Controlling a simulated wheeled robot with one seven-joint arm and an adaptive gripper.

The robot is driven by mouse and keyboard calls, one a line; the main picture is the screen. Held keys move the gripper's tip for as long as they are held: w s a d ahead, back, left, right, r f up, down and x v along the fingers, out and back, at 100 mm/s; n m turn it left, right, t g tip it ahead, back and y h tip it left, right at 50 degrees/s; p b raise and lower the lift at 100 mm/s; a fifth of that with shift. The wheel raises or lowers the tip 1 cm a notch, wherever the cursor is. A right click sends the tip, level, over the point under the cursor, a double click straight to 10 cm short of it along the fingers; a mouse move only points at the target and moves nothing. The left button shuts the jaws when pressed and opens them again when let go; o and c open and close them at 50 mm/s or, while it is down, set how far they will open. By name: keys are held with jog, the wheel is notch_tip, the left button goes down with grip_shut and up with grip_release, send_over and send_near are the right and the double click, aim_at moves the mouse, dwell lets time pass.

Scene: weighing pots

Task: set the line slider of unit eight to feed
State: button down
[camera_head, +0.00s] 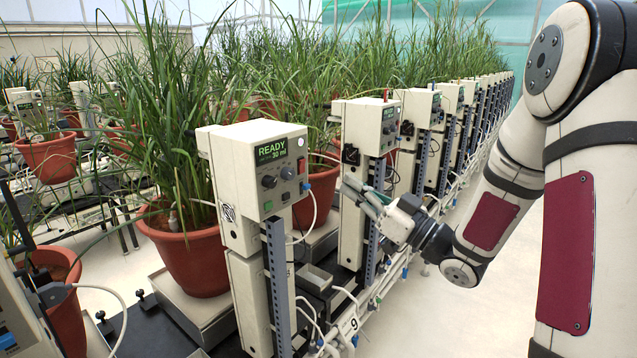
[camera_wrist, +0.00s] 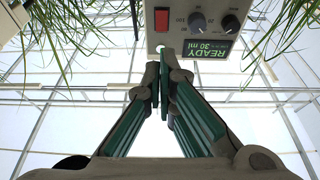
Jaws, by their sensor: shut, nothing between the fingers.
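The nearest control unit (camera_head: 246,176) is a cream box with a lit green display (camera_head: 270,152) reading READY 30 ml. Its front carries two dark knobs, coloured buttons and a small blue part (camera_head: 305,187) at the lower right edge, with a white hose below. I cannot tell which part is the line slider, and no number eight is readable. My gripper (camera_head: 352,190) is shut and empty, right of this unit and apart from it. In the wrist view the shut fingertips (camera_wrist: 166,58) lie just beneath the upside-down panel (camera_wrist: 180,30) with its red button.
A second cream unit (camera_head: 369,128) stands just behind my gripper, and more units recede along the row. A tag reading 9 (camera_head: 349,325) is on the low rail. Potted grass (camera_head: 190,255) stands left of the nearest unit. The pale floor at right is clear.

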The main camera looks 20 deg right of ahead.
aim_at(301, 177)
jog(key=shift+w, duration=0.1)
dwell(0.3)
jog(key=x, duration=0.9)
jog(key=shift+w+a+r, duration=0.25)
notch_tip(301, 177, down, 3)
jog(key=shift+f, duration=0.55)
jog(key=shift+f+b, duration=0.6)
jog(key=shift+f, duration=0.6)
jog(key=shift+r, duration=0.1)
